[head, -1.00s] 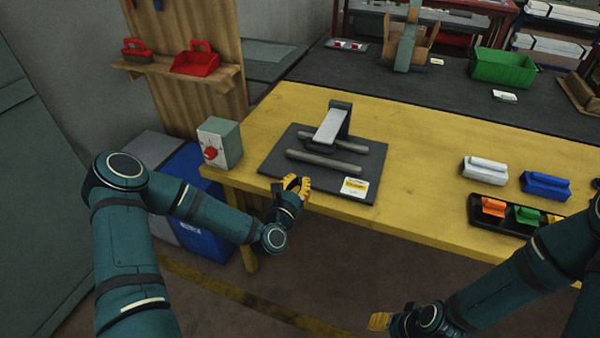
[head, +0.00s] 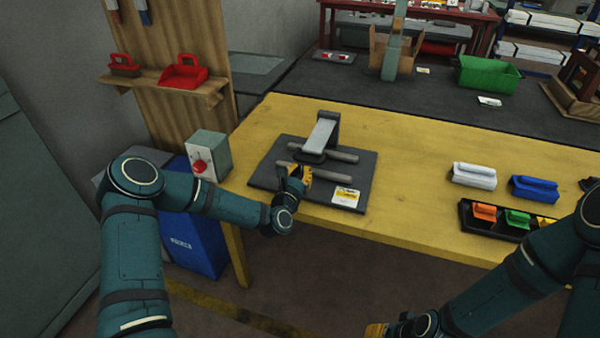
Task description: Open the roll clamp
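The roll clamp (head: 323,133) stands on a dark base plate (head: 275,165) on the yellow table. It has a pale grey slanted arm on a dark upright, with a dark end lying by two grey rollers (head: 338,155). My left gripper (head: 301,176), with yellow fingers, is at the front roller's left part and hides some of it. Whether it touches the roller, and whether its fingers are apart, is unclear. My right gripper (head: 376,330) is low at the bottom edge, away from the table and partly cut off.
A grey box with a red knob (head: 208,156) stands at the table's left corner, near my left arm. A label (head: 346,197) lies on the plate. White (head: 474,176) and blue (head: 534,188) blocks and a black tray (head: 470,222) are at the right. The table's middle is clear.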

